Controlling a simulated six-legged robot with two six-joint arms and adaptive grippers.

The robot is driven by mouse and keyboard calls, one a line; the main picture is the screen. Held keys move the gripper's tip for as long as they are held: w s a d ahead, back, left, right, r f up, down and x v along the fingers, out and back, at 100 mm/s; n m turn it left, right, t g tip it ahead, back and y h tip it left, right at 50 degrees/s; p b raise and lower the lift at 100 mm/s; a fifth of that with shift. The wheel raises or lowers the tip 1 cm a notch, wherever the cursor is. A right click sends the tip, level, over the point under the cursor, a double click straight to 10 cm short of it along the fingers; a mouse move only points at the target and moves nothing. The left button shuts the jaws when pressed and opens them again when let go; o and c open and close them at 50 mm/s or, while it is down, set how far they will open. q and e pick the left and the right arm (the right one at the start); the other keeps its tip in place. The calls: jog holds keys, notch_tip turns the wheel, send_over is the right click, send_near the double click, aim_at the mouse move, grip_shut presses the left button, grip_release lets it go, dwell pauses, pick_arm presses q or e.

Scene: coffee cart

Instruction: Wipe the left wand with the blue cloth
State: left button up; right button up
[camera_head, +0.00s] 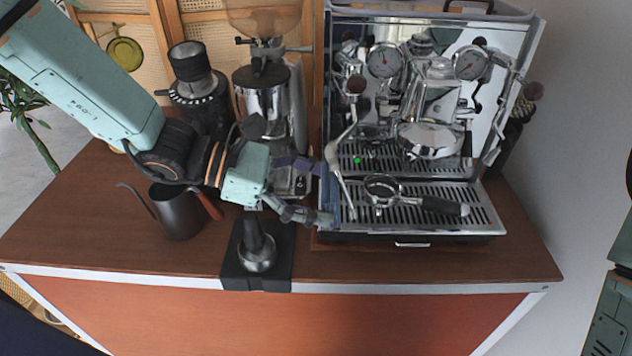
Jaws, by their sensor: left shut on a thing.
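The espresso machine (420,110) stands at the back right of the cart. Its left wand (341,170) hangs at the machine's left front and slants down to the drip tray. My left gripper (318,217) is shut just left of the wand's lower end, by the machine's left edge. I cannot tell whether the cloth touches the wand. My right gripper is out of view; only part of my right arm shows at the right edge.
A portafilter (420,199) lies on the drip tray (480,218). A tamper (257,255) stands on a black mat (235,273) below my left gripper. A dark kettle (178,215) and grinders (198,95) stand to the left. The cart's front right is clear.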

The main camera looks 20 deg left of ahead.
pick_arm(q)
jog(key=shift+s+f, duration=0.2)
jog(key=w+r+p, duration=0.1)
jog(key=w+a+r, duration=0.1)
jog(key=shift+w+a+r+p, duration=0.1)
jog(key=shift+w+r+p, duration=0.1)
jog(key=shift+w+p, duration=0.15)
dwell(0.3)
jog(key=shift+s+f, duration=0.1)
jog(key=shift+s, duration=0.05)
jog(key=shift+a, duration=0.1)
dwell(1.4)
